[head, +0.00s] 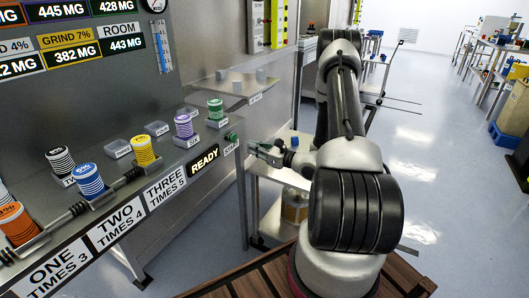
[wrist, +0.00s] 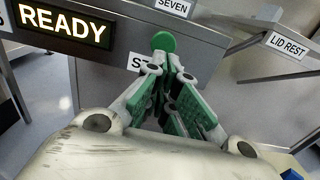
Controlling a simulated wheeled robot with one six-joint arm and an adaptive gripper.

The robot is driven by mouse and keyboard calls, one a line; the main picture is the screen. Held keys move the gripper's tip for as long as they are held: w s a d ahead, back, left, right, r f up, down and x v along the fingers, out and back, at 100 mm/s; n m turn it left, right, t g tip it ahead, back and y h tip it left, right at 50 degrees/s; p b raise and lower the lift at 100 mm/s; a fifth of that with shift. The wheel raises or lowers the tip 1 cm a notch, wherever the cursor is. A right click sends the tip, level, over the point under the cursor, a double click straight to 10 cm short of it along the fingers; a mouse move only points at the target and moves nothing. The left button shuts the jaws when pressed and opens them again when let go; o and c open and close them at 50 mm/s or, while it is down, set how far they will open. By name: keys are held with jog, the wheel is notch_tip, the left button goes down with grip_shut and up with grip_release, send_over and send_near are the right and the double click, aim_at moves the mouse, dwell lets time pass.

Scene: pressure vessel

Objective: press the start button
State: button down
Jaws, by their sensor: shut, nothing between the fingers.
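The start button is a round green cap on the front face of the bench. It shows in the wrist view (wrist: 164,41) just beyond my fingertips, and in the head view (head: 232,137) at the right end of the bench front, above a label partly reading "STA". My gripper (head: 254,147) is shut and empty, to the right of the button in the head view, pointing at the bench. In the wrist view my gripper (wrist: 169,62) has its green-padded fingers together and covers most of the label below the button. I cannot tell whether the fingertips touch anything.
A lit "READY" display (head: 203,160) is left of the button. Coloured weights stand along the bench, the green one (head: 215,109) nearest the button. A "LID REST" ledge (wrist: 287,45) juts out at the right in the wrist view. Open floor lies right of my arm.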

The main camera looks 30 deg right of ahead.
jog(key=x, duration=0.6)
jog(key=shift+x, duration=0.75)
jog(key=shift+w+r, duration=0.1)
send_near(235, 141)
jog(key=v, duration=0.5)
jog(key=shift+d+f, duration=0.15)
jog(key=shift+f, duration=0.1)
